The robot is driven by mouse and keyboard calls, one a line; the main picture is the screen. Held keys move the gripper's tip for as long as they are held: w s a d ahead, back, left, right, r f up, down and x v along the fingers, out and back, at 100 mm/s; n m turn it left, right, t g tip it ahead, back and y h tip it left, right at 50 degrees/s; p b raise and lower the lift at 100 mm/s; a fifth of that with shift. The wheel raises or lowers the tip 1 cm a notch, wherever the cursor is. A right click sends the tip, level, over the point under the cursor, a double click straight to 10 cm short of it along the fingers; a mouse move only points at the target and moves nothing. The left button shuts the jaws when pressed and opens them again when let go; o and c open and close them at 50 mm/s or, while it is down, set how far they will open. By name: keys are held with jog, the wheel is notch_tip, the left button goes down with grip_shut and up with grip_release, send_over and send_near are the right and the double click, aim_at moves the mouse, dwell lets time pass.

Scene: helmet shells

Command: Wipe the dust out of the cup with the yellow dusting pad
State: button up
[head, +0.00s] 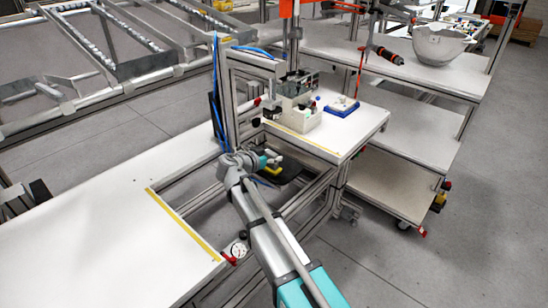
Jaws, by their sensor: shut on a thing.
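My gripper (268,168) is at the end of my arm, beside the metal frame and just in front of the right-hand white table. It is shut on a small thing. A little yellow shows at its tips, which fits the yellow dusting pad (273,171), but it is too small to see well. I cannot make out the cup for certain. A dark flat part (284,170) lies just behind and below the gripper.
A white table (90,240) with a yellow edge strip is at left. The right-hand table (362,128) holds a pale device (298,112) and a blue tray (342,106). A white helmet shell (440,46) and a screwdriver-like tool (388,56) are farther back. A metal upright (229,95) stands close behind my gripper.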

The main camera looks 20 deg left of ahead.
jog(key=shift+w+a, duration=0.25)
jog(key=shift+a, duration=0.35)
jog(key=shift+s+d, duration=0.1)
jog(key=shift+d, duration=0.1)
jog(key=shift+s+d+f, duration=0.1)
jog(key=shift+s+d, duration=0.2)
jog(key=shift+d, duration=0.45)
jog(key=shift+s+d, duration=0.3)
jog(key=shift+d, duration=0.4)
dwell(0.4)
jog(key=shift+w+a, duration=0.35)
jog(key=shift+a, duration=0.45)
jog(key=shift+w+a, duration=0.35)
jog(key=shift+a, duration=0.45)
jog(key=shift+s+d, duration=0.1)
jog(key=shift+d, duration=0.15)
jog(key=shift+s+d, duration=0.3)
jog(key=shift+d, duration=0.35)
jog(key=shift+s+d, duration=0.25)
jog(key=shift+d, duration=0.35)
